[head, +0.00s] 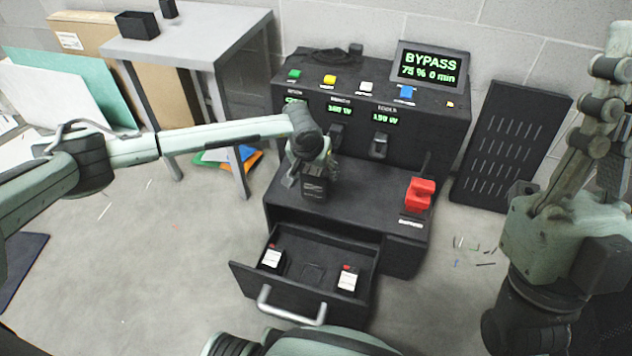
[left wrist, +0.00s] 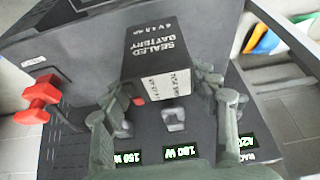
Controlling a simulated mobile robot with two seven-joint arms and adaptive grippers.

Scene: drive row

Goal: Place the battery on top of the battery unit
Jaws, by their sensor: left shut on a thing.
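My left gripper (head: 306,176) is shut on a black battery (head: 315,188). In the left wrist view the gripper's fingers (left wrist: 165,88) are on both sides of the battery (left wrist: 160,58), whose label reads "sealed battery". The battery is at the lower deck of the black battery unit (head: 370,188), left of the red switch (head: 420,193). I cannot tell whether it touches the deck. The unit's drawer (head: 245,283) is open. It holds two batteries with white labels, one at the left (head: 271,257) and one at the right (head: 347,280), with an empty slot between them. My right gripper is not in view.
The unit's screen (head: 428,67) reads "BYPASS 75 % 0 min". Coloured buttons line its upper top. A grey table (head: 190,40) stands at the back left. A black slotted panel (head: 510,145) leans at the right. The floor left of the drawer is clear.

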